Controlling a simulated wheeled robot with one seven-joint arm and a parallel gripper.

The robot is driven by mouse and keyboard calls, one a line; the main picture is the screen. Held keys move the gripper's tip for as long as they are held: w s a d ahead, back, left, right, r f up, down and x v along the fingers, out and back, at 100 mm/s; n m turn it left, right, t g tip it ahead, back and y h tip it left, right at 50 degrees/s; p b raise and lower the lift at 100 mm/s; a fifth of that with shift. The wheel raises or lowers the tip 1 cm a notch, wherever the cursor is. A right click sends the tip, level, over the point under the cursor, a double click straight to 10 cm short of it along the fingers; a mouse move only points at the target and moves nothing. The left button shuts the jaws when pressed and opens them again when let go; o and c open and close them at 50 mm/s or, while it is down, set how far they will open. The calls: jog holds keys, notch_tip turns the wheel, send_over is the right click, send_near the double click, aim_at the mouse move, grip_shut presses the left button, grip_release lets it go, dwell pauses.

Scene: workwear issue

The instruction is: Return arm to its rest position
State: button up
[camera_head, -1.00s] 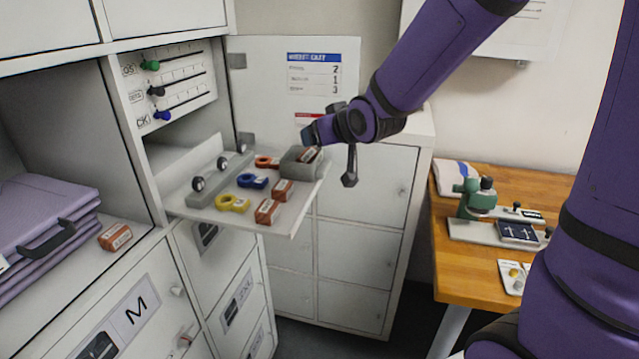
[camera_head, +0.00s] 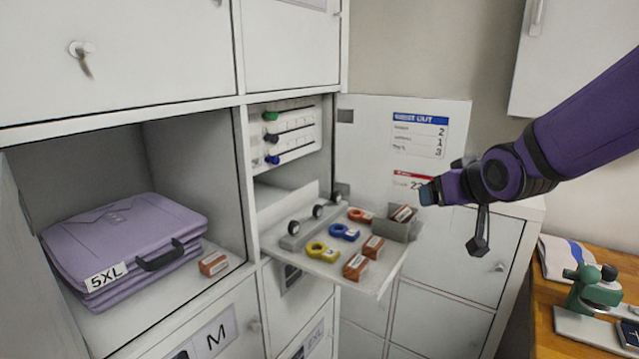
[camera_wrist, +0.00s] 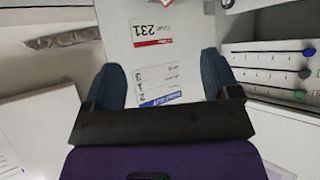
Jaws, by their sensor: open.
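My purple arm reaches in from the right in the head view. My gripper (camera_head: 428,194) is beside the grey block holder at the right end of the pull-out shelf, in front of the open door. In the wrist view, my gripper (camera_wrist: 165,85) has its two blue-grey fingers wide apart with nothing between them. The door sheet (camera_wrist: 160,60) shows beyond the fingers. It also shows in the head view (camera_head: 418,135).
The pull-out shelf (camera_head: 375,288) juts out with colored rings, brown blocks and a grey holder (camera_head: 400,229). Folded lilac garments (camera_head: 120,240) and a brown block (camera_head: 213,264) lie in the left cubby. A wooden table (camera_head: 565,345) with a green device (camera_head: 592,290) stands right.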

jog(key=s+d+r+g, duration=0.2)
jog(key=s+g, duration=0.1)
jog(key=s, duration=0.9)
jog(key=s+d+r+m+g+h, duration=0.1)
jog(key=s+r+g, duration=0.1)
jog(key=s, duration=1)
jog(key=shift+d+r+g, duration=0.35)
jog(key=shift+g, duration=0.15)
